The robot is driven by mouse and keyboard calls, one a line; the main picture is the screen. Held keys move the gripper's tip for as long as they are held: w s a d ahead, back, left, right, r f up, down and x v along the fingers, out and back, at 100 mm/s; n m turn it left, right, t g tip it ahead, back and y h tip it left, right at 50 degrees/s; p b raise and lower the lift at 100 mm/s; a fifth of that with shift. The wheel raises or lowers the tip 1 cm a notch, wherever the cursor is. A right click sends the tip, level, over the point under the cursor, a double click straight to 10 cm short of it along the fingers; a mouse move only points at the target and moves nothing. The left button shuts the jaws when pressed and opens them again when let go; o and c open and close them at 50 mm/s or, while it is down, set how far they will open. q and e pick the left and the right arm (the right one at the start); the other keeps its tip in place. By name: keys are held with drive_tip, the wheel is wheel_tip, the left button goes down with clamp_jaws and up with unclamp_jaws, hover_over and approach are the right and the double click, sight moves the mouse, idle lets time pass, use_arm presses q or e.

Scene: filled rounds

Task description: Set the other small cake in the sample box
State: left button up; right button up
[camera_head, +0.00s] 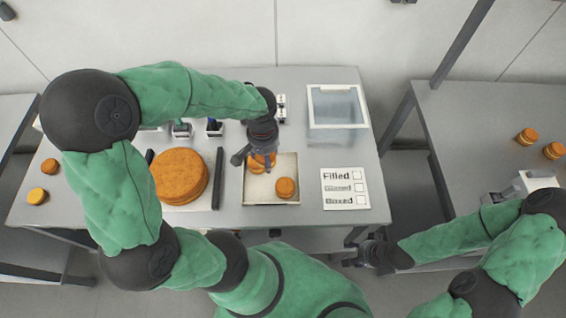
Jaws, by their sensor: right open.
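A small orange cake (285,187) sits in the front right part of a shallow, pale square box (257,190) on the middle table. Another small orange cake (257,166) is at the back left of this box, partly hidden under my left gripper (256,157). The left gripper points down with its fingers about that cake. I cannot tell whether they grip it, or whether the cake touches the box floor. My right gripper (365,256) is open and empty, low in front of the table's front edge.
A large orange cake (180,177) lies left of the box, between dark bars. Small cakes lie on the table's left end (50,166) and on the right table (526,137). A clear-topped bin (337,127) and a checklist card (345,188) stand to the right.

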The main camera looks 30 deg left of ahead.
use_arm(q)
drive_tip(key=b, duration=0.1)
hover_over(284, 167)
wheel_tip(284, 167, down, 6)
drive_tip(key=shift+s+a, duration=0.1)
drive_tip(key=shift+a, duration=0.05)
drive_tip(key=shift+w+d+f, duration=0.2)
drive_tip(key=shift+f, duration=0.25)
drive_tip(key=shift+f+b, duration=0.5)
drive_tip(key=shift+f, duration=0.9)
drive_tip(key=shift+f, duration=0.15)
drive_tip(key=o, duration=0.5)
